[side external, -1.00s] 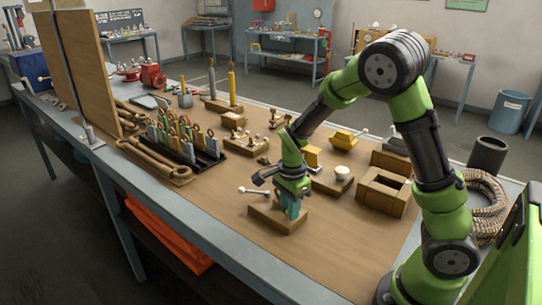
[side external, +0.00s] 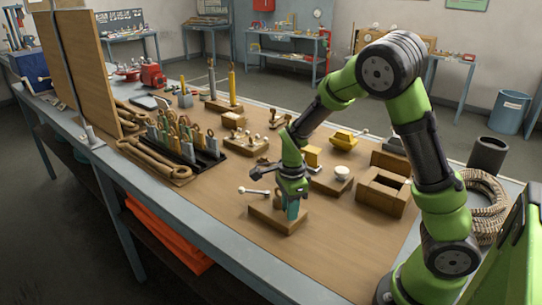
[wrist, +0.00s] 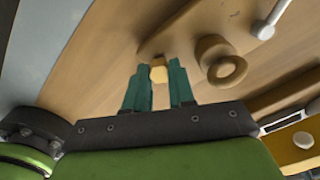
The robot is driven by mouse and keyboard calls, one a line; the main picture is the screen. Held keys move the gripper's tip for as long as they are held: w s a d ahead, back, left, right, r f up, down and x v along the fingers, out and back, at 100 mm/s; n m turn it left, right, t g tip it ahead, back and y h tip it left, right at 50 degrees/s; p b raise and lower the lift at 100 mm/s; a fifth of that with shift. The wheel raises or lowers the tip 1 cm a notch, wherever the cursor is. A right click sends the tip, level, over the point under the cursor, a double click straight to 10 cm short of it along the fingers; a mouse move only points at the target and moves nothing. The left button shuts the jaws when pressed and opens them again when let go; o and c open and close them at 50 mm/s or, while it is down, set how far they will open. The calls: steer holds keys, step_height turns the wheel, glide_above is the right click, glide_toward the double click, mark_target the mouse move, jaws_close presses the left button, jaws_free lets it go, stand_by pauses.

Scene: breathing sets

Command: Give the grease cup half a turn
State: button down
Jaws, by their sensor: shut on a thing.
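My gripper (side external: 291,208) points down over a small wooden block (side external: 270,222) near the front of the bench, its teal fingers low at the block. In the wrist view, the two teal fingers (wrist: 159,80) stand either side of a small brass-yellow piece (wrist: 158,73), which I take to be the grease cup. My gripper is shut on it. In the side view, the fingers and hand hide the cup. The wooden block under it also shows in the wrist view.
A metal lever (side external: 254,191) lies just left of the block. A white-topped knob (side external: 342,172) on a wooden base and an open wooden box (side external: 382,195) stand to the right. A black tool rack (side external: 205,163) is farther left. Bare bench lies in front.

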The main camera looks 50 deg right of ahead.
steer(key=c, duration=0.9)
jaws_free()
steer(key=shift+c, duration=0.2)
steer(key=shift+r, duration=0.1)
step_height(320, 180, up, 17)
